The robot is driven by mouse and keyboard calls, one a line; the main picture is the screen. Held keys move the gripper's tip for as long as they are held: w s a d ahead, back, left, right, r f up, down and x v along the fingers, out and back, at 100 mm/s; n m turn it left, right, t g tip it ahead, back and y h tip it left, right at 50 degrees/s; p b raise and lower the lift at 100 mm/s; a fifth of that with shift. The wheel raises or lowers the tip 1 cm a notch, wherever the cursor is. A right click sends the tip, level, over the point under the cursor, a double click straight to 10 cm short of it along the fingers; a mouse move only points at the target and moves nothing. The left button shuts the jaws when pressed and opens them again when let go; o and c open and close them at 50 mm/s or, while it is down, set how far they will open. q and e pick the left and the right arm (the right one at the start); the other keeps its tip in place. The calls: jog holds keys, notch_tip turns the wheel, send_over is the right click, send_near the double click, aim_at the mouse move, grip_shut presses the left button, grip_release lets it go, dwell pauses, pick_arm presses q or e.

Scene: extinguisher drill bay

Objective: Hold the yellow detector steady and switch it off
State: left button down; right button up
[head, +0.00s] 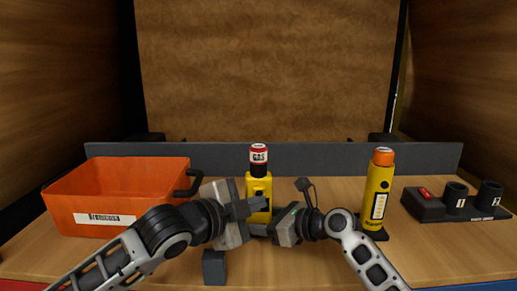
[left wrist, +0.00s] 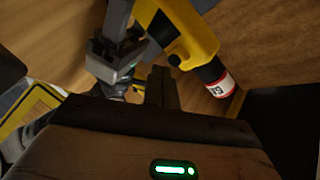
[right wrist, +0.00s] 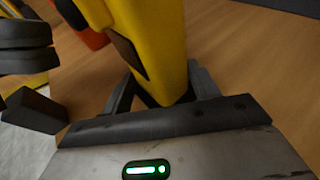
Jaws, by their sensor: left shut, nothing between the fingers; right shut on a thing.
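The yellow detector (head: 260,187), with a black neck and a red and white cap marked GAS, stands upright at mid-table in the head view. My right gripper (head: 261,229) is shut around its lower body; the right wrist view shows the yellow body (right wrist: 163,45) between the fingers. My left gripper (head: 257,205) is shut and empty, its tips close in front of the detector. In the left wrist view the shut fingers (left wrist: 160,82) point toward the detector (left wrist: 198,32), near a small round button (left wrist: 174,60) on its face. I cannot tell whether they touch it.
An orange bin (head: 120,190) stands at the left. A yellow cylinder with an orange top (head: 378,195) stands at the right, beside a black block with a red switch and two cups (head: 455,203). A dark grey block (head: 214,267) is at the front edge. A grey ledge (head: 330,158) runs behind.

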jog(key=o, duration=1)
pick_arm(q)
jog(key=s, duration=0.6)
jog(key=shift+d, duration=0.2)
